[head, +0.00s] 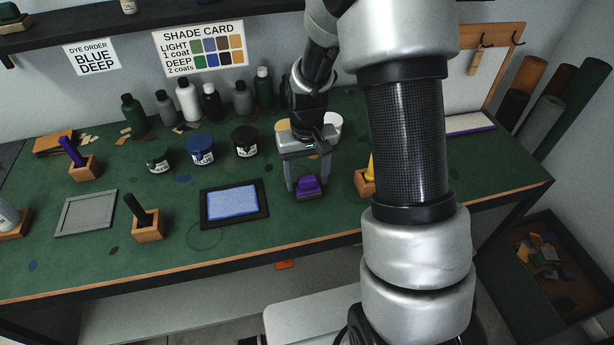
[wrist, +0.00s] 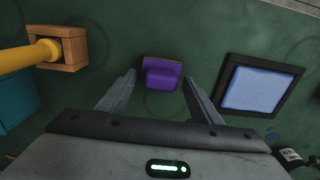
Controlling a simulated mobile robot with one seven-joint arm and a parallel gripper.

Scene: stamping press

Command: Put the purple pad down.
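The purple pad (head: 307,187) sits on the green bench top, right of the dark-framed blue tray (head: 264,188). In the wrist view the pad (wrist: 162,73) shows as a purple block with a raised grip, near the fingertips. My gripper (head: 308,186) is over the pad, with one finger on each side. In the wrist view my gripper (wrist: 159,77) is open, and a gap shows between each finger and the pad. I cannot tell exactly how high the fingertips are above the bench.
A wooden holder with a yellow handle (wrist: 60,48) is on one side of the pad, and the blue tray (wrist: 258,88) on the other. Ink jars (head: 201,149) stand behind.

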